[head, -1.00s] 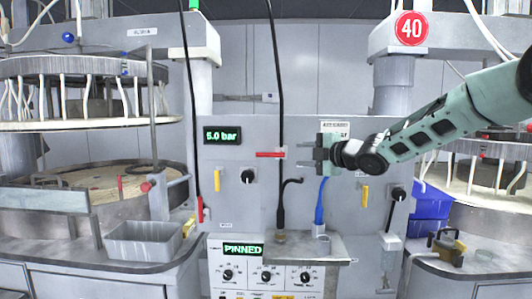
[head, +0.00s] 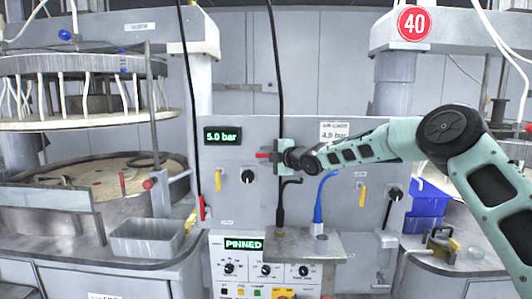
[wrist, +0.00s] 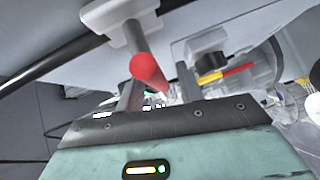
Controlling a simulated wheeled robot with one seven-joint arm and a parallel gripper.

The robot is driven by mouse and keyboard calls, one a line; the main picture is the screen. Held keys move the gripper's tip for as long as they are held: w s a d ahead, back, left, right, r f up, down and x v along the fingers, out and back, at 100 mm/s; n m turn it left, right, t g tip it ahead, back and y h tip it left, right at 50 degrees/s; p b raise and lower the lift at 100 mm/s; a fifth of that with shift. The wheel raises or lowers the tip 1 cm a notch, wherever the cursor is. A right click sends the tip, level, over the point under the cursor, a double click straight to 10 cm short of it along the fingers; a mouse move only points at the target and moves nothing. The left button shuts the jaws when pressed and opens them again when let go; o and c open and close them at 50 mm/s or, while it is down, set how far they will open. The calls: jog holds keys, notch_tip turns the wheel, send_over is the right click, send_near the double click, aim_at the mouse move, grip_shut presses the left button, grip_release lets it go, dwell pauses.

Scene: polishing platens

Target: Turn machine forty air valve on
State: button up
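The round red sign "40" (head: 414,23) hangs on the upper right machine. A red lever (head: 263,155) lies level on the grey panel, right of the "5.0 bar" display (head: 222,136). My gripper (head: 276,157) is at this lever and hides part of it. In the wrist view a red-ended handle (wrist: 150,70) shows between the two finger tips of my gripper (wrist: 158,88), which stand apart. I cannot tell whether they touch it. A black knob with a yellow and red bar (wrist: 228,75) is to the right in the wrist view.
Yellow handles (head: 362,195) and black knobs (head: 248,176) sit on the panel. A black hose (head: 273,75) hangs by my gripper; a blue hose (head: 319,205) is below. A "PINNED" display (head: 243,244) is lower. A grey bin (head: 146,238) stands left, blue bins (head: 428,200) right.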

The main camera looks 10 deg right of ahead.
jog(key=shift+w+a, duration=0.15)
grip_shut()
